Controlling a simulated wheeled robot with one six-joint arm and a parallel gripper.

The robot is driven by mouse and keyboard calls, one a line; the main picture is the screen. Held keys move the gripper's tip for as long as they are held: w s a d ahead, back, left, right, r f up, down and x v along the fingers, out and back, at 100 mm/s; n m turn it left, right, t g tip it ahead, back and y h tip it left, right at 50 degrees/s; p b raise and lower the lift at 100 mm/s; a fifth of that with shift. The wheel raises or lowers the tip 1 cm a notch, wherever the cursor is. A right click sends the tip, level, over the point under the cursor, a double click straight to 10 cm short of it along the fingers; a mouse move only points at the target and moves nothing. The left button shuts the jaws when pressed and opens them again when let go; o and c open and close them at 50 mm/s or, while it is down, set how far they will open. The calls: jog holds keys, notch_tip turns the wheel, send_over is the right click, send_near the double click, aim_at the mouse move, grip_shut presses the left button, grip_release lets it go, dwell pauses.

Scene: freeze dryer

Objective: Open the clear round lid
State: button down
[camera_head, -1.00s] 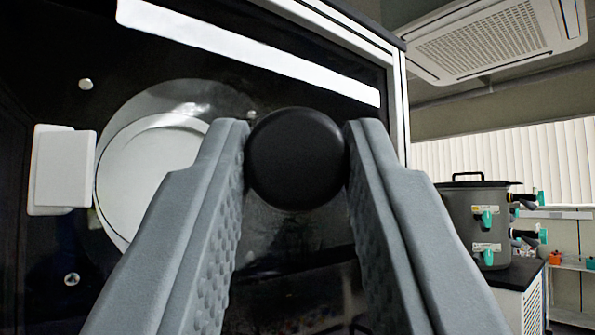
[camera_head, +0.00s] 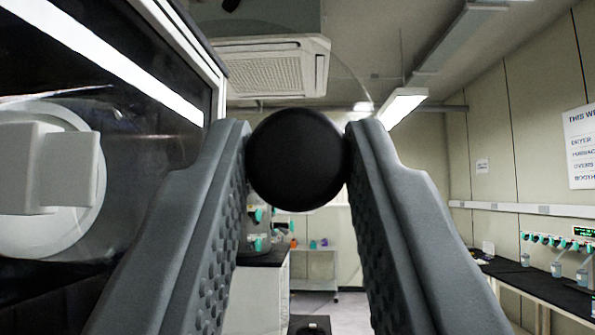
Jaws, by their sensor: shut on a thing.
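My gripper (camera_head: 297,135) is shut on a round black knob (camera_head: 297,165), with one grey finger on each side of it. The knob belongs to the clear round lid, which is hard to see; a faint curved edge (camera_head: 352,72) shows to the upper right of the knob. I look through the lid at the room, so it stands swung out from the black front panel. A white hinge block (camera_head: 72,168) is at the left. Behind it is a white round disc (camera_head: 25,215) at the panel. The lower part of the lid is hidden by my fingers.
The black dryer front (camera_head: 150,120) with a white strip (camera_head: 110,55) fills the left. A dark-topped cabinet (camera_head: 262,257) stands behind my fingers. A bench (camera_head: 540,288) with taps and bottles runs along the right wall. Open floor lies between.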

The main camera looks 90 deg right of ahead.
jog(key=shift+w+a+m+g, duration=0.1)
jog(key=shift+a+m+g, duration=0.2)
jog(key=shift+g, duration=0.4)
jog(key=shift+w+a+m+g, duration=0.1)
jog(key=shift+a+m+g, duration=0.2)
jog(key=shift+g, duration=0.4)
jog(key=shift+r, duration=0.1)
jog(key=c, duration=1.1)
grip_release()
jog(key=shift+d, duration=0.1)
jog(key=shift+c, duration=0.2)
jog(key=v, duration=1.7)
jog(key=shift+a+f, duration=0.2)
jog(key=shift+f, duration=0.05)
